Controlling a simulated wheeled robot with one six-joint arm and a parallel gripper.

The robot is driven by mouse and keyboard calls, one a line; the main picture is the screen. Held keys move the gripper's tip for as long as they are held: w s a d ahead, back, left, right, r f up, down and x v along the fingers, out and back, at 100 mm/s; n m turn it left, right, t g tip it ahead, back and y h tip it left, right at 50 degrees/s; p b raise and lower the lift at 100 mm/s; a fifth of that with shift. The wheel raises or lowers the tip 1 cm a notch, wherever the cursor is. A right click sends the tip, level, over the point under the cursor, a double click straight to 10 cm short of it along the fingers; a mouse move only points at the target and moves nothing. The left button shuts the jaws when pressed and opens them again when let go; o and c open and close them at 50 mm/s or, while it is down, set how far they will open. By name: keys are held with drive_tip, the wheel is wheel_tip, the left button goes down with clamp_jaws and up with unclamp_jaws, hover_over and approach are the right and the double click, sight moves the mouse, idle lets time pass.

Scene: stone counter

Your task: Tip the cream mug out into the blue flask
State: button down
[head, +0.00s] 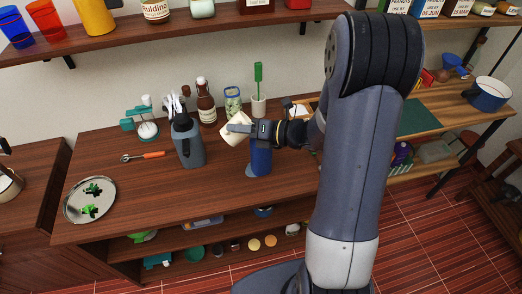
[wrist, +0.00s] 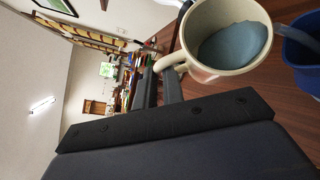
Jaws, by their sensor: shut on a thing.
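The cream mug (head: 235,133) is held above the counter, tilted, just above and left of the blue flask (head: 261,161). My gripper (head: 242,127) is shut on the mug; in the wrist view its fingers (wrist: 160,82) are at the handle. The wrist view looks into the mug (wrist: 205,72), where blue-grey contents lie inside. The blue flask (wrist: 299,74) shows at the right edge there, close beside the mug's rim. The flask stands upright on the counter; its top is partly hidden by my gripper in the head view. I cannot see any contents falling.
A grey utensil holder (head: 188,147) stands left of the mug. A dark brown bottle (head: 206,104), a patterned jar (head: 233,101) and a cup with a green spatula (head: 258,103) stand behind. A round tray (head: 72,212) lies at far left. The front counter is mostly clear.

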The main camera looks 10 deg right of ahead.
drive_tip(key=shift+w+d+r+m+t+y+b, duration=0.2)
drive_tip(key=shift+d+r+m+t+y+b, duration=0.5)
drive_tip(key=shift+d+y, duration=0.4)
idle(2.9)
drive_tip(key=shift+w+d+r+m+y+b, duration=0.1)
drive_tip(key=shift+d+r+m+y+b, duration=0.15)
drive_tip(key=shift+d+y+b, duration=0.2)
drive_tip(key=shift+w+d+r+m+y+b, duration=0.1)
drive_tip(key=shift+d+m+y+b, duration=0.2)
drive_tip(key=shift+d, duration=0.25)
idle(0.9)
drive_tip(key=shift+w+d+r+m+t+y+p, duration=0.1)
drive_tip(key=shift+d+r+m+t+y+p, duration=0.2)
drive_tip(key=shift+d+m+t+p, duration=0.35)
idle(0.9)
drive_tip(key=a+f+n+g+h+p, duration=0.1)
drive_tip(key=a+f+n+g+h, duration=0.1)
drive_tip(key=a, duration=0.4)
drive_tip(key=shift+s+f+n+h, duration=0.25)
drive_tip(key=shift+s+n+h, duration=0.1)
drive_tip(key=shift+n+h, duration=0.55)
